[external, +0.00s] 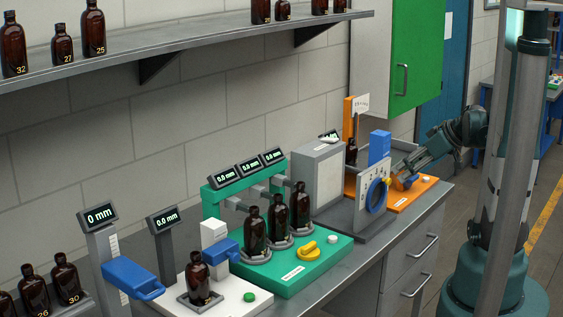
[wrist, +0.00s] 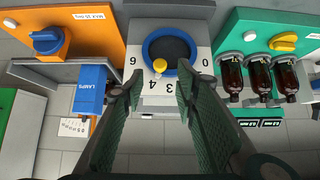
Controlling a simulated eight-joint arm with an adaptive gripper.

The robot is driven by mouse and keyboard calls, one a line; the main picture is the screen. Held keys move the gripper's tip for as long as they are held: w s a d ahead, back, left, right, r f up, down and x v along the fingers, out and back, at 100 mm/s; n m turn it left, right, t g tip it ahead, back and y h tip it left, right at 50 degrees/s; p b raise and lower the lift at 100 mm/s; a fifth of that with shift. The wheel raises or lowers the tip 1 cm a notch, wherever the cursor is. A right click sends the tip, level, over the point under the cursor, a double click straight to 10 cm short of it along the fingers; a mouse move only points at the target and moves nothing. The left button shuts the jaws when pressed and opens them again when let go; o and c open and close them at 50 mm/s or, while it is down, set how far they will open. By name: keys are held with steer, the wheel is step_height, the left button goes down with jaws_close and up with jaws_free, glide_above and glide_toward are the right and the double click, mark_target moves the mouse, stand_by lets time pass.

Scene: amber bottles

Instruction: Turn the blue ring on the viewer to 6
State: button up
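The viewer's blue ring (external: 376,196) stands on the front of an upright pale number plate (external: 361,193). In the wrist view the ring (wrist: 146,48) is around a dark round centre, and a yellow knob (wrist: 159,66) sits on its lower edge, nearest the 4. The 6 (wrist: 133,60) is to the left of the ring, and the 0 is to the right; the left finger covers part of the plate between 4 and 6. My gripper (wrist: 158,84) is open, its fingertips apart on either side of the knob. Contact with the knob cannot be told.
A blue lamps box (wrist: 92,90) is left of my fingers. An orange station (wrist: 75,35) with a blue knob is beside the viewer, and a green station (external: 300,270) with amber bottles and a yellow knob is on its other side. A shelf (external: 190,48) holds more bottles.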

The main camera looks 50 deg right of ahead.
steer(key=x, duration=0.6)
steer(key=shift+w, duration=0.2)
steer(key=shift+f, duration=0.15)
stand_by(0.4)
steer(key=c, duration=0.9)
